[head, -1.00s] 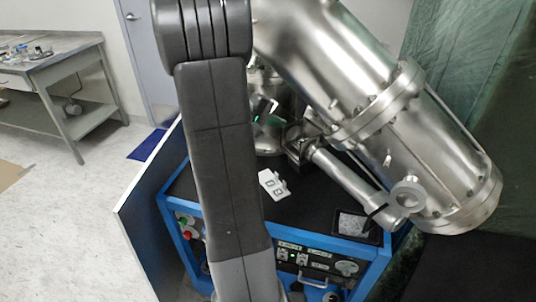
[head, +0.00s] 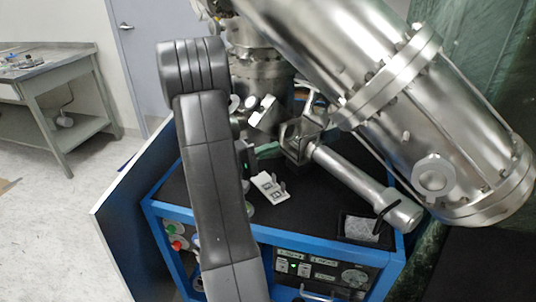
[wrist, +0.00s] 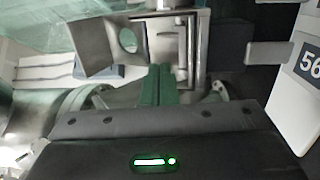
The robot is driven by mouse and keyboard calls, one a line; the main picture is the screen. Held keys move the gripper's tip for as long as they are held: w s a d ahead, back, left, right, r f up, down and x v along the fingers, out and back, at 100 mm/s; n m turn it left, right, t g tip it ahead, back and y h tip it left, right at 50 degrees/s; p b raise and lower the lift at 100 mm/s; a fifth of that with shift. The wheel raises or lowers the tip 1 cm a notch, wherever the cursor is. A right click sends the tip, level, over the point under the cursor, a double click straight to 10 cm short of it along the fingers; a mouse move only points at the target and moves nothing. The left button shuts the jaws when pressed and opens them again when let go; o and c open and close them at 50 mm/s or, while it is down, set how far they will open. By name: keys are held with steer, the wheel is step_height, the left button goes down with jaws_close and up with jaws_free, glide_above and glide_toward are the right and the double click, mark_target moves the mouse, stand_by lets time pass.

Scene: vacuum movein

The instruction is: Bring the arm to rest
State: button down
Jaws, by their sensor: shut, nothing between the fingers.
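My arm stands upright across the left-centre of the head view. My gripper's dark body with a green light shows partly behind it, above the cart top; its fingers are hard to make out there. In the wrist view my gripper (wrist: 158,85) is shut, its two greenish fingers together with nothing between them. A metal bracket with a round hole (wrist: 128,40) is just beyond the fingertips; I cannot tell whether they touch it.
A blue-framed cart (head: 200,215) with a black top carries a white marked plate (head: 269,187). A large steel chamber (head: 385,90) slants over it, with a smaller steel tube (head: 350,180) below. Open floor (head: 50,220) lies left.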

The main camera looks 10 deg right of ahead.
steer(key=shift+s+a+r, duration=0.1)
steer(key=shift+s+a, duration=0.05)
steer(key=shift+a, duration=0.15)
steer(key=shift+w+d+r+g+y+p, duration=0.15)
steer(key=shift+d+r+g+y+p, duration=0.3)
steer(key=shift+r+y+p, duration=1.1)
steer(key=shift+w+d+r+g+y+p, duration=0.2)
steer(key=shift+r+g+y+p, duration=0.6)
steer(key=shift+r+p, duration=1.35)
steer(key=shift+w+d+r+g+y+p, duration=0.1)
steer(key=shift+d+r+g+y+p, duration=0.3)
steer(key=shift+r+y+p, duration=1.25)
steer(key=shift+r, duration=0.2)
